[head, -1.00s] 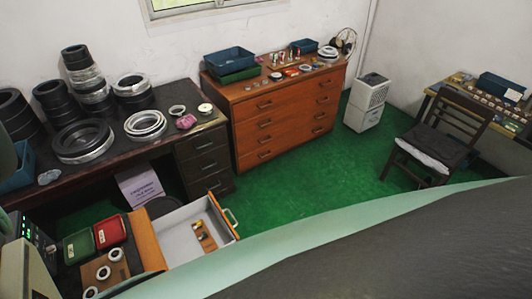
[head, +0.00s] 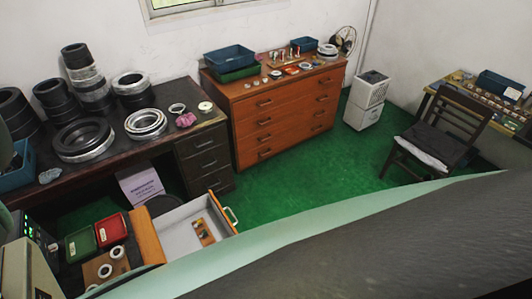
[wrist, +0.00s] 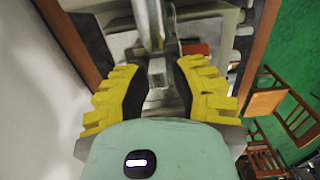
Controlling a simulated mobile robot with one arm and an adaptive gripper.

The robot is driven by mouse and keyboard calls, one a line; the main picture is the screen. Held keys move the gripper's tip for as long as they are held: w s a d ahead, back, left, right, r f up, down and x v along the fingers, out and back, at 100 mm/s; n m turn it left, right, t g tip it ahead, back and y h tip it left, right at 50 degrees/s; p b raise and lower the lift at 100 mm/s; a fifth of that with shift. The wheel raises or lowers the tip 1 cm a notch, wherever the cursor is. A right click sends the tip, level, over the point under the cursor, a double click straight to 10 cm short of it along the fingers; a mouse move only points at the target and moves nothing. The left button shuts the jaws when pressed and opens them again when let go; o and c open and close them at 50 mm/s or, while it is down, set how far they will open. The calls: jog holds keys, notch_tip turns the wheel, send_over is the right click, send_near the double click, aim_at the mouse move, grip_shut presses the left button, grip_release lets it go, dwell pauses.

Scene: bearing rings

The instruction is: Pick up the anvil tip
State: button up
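In the wrist view, a grey metal rod comes down from the top and ends in a small squared metal block (wrist: 157,70), which looks like the anvil tip. My gripper (wrist: 157,68) has yellow ribbed fingers with black inner pads, one on each side of this block. Gaps show between the block and both pads, so the gripper is open around it, apparently without touching. How far the block lies in depth from the fingertips is hard to tell. In the head view neither the gripper nor the tip can be made out; my own arm covers the lower right.
A grey machine body (wrist: 200,18) and a red part (wrist: 195,48) lie close behind the block. In the head view, an open drawer (head: 176,238), a red tray (head: 111,230) and a green tray (head: 80,243) are at lower left. Green floor (head: 300,185) is free mid-room.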

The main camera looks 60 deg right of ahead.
grip_shut()
jog(key=shift+r, duration=0.15)
